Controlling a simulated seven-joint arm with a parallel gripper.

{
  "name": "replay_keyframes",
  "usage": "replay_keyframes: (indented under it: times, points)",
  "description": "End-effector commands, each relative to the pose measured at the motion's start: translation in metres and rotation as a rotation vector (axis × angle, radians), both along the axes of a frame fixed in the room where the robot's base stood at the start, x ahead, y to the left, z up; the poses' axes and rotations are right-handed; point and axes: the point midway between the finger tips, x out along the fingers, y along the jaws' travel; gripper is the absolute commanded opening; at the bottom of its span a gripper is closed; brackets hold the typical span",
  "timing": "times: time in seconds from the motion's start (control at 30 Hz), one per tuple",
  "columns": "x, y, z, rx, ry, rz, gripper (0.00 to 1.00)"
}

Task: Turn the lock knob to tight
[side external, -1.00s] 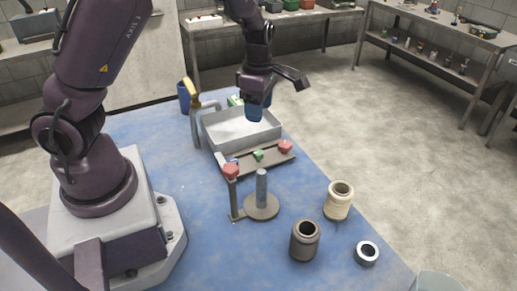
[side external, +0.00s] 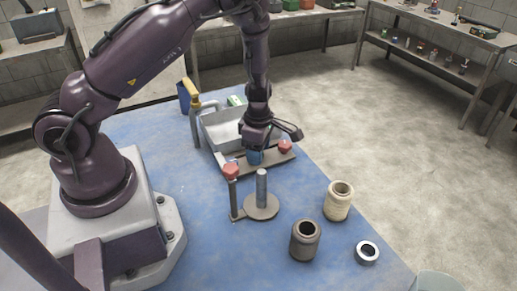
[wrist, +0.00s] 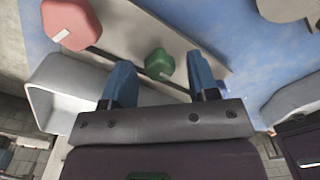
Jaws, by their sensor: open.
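A green knob (wrist: 158,64) sits on a beige board (wrist: 190,28) between my blue fingertips in the wrist view. A red knob (wrist: 72,22) with a white mark is on the same board at upper left; it also shows in the side view (side external: 285,147). My gripper (side external: 254,157) points down over the board, open and empty, its fingers (wrist: 160,78) spread on either side of the green knob. Whether they touch it, I cannot tell. My gripper hides the green knob in the side view. Which knob is the lock knob is not readable.
In front are a post with a red top (side external: 231,172), an upright peg on a disc (side external: 262,207), a cream spool (side external: 339,200), a dark spool (side external: 305,241) and a ring (side external: 367,253).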

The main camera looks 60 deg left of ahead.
Motion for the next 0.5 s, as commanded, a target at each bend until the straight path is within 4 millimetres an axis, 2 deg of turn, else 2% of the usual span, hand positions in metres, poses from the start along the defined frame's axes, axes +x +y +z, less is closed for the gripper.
replay_keyframes:
  times: [0.2, 0.27, 0.43, 0.5]
  points:
    - [0.0002, -0.0001, -0.0003, 0.001, -0.001, -0.001, 0.54]
    - [0.0002, -0.0001, -0.0002, 0.000, 0.000, -0.001, 0.43]
    - [0.0001, -0.0001, 0.0000, 0.000, 0.000, -0.001, 0.05]
    - [0.0001, -0.0001, 0.0000, 0.000, 0.000, -0.001, 0.05]
